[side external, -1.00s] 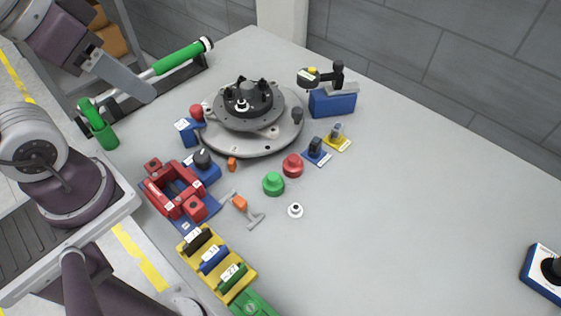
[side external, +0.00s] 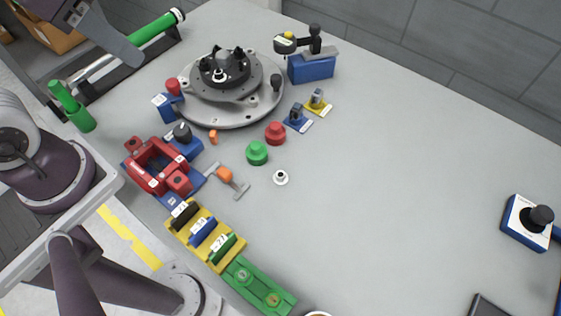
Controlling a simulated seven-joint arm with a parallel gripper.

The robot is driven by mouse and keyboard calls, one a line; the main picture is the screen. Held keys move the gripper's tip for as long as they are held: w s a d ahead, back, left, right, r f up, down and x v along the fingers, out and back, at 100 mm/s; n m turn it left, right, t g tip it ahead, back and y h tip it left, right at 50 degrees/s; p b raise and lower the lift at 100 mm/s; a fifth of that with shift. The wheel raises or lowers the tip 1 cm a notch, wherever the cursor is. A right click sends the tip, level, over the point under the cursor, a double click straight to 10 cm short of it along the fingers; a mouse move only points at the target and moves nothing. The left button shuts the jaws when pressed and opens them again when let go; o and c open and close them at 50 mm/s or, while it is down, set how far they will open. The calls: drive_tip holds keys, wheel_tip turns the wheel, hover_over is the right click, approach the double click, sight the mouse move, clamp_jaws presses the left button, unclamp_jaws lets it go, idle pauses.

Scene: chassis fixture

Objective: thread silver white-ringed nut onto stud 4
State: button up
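The silver nut with a white ring (side external: 280,177) lies on the open grey table, right of the green knob and apart from other parts. The round grey chassis fixture (side external: 240,111) stands at the back, with a dark hub (side external: 224,68) carrying upright studs. A silver and white-ringed piece (side external: 218,75) sits at the hub's front. Stud numbers are too small to read, so I cannot tell which is stud 4. The grey end of my gripper (side external: 122,48) shows at upper left, away from the nut and the hub. Its fingertips cannot be made out.
Red (side external: 275,133) and green (side external: 257,152) knobs stand between nut and fixture. A red clamp frame (side external: 157,166), yellow tray (side external: 206,237) and green block (side external: 258,288) line the left edge. A blue block (side external: 311,67) stands behind. A joystick box (side external: 526,222) is at right. The middle right is clear.

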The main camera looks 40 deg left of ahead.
drive_tip(key=w+d+f+g, duration=0.3)
drive_tip(key=w+d+f, duration=0.1)
drive_tip(key=w+d, duration=0.3)
drive_tip(key=g, duration=0.2)
hover_over(281, 174)
wheel_tip(281, 174, down, 14)
drive_tip(key=shift+r, duration=0.1)
wheel_tip(281, 174, down, 7)
drive_tip(key=shift+f, duration=0.15)
clamp_jaws()
drive_tip(key=shift+r, duration=1.3)
drive_tip(key=shift+a, duration=0.1)
